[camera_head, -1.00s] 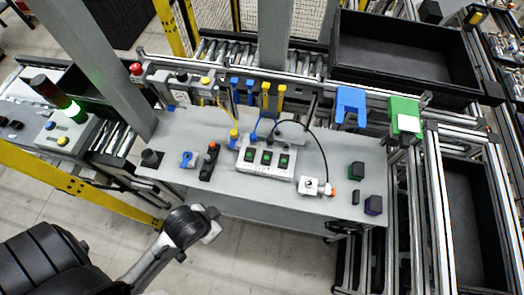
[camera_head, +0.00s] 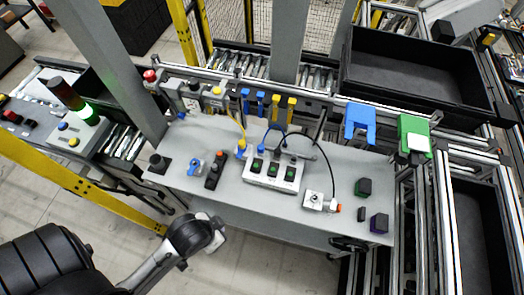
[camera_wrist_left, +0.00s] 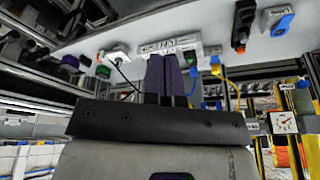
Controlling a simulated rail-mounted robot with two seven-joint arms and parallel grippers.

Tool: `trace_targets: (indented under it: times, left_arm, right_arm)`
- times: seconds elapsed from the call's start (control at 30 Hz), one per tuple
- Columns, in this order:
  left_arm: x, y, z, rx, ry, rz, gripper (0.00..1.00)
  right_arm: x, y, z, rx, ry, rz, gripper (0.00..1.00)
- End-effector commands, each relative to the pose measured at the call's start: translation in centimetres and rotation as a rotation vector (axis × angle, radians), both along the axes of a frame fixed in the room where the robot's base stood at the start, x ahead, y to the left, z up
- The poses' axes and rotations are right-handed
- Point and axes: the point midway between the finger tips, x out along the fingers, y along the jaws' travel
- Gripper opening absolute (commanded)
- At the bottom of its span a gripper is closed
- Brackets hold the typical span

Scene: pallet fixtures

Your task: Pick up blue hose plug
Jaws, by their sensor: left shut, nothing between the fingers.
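A blue plug (camera_head: 240,153) sits at the lower end of a yellow hose (camera_head: 242,132), at the left end of the white box with green buttons. The blue plug also shows in the left wrist view (camera_wrist_left: 216,66), just right of the fingers in the picture. My left gripper (camera_head: 218,232) is in front of the table's near left edge, apart from the plug. In the left wrist view its two purple fingers (camera_wrist_left: 166,76) are together with nothing between them. My right gripper is not in view.
The white button box (camera_head: 272,172), a black-and-orange switch (camera_head: 214,170) and a small blue-and-white device (camera_head: 194,165) stand on the grey table (camera_head: 230,190). Blue and yellow hooks hang on the rear rail. Dark hose loops to a grey block (camera_head: 314,200). A yellow barrier (camera_head: 80,183) lies left.

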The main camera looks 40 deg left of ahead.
Motion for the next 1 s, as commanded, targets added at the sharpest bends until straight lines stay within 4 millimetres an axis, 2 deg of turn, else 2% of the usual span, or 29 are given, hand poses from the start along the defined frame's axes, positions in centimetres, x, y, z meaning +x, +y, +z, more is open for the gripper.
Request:
trace_targets:
  times: [0.4,1.0]
  left_arm:
    - [0.00,0.00,0.00,0.000,0.000,0.000,0.01]
    - [0.00,0.00,0.00,0.000,0.000,0.000,0.58]
  right_arm:
    - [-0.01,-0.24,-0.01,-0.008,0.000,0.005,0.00]
    - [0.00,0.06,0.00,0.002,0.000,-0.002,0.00]
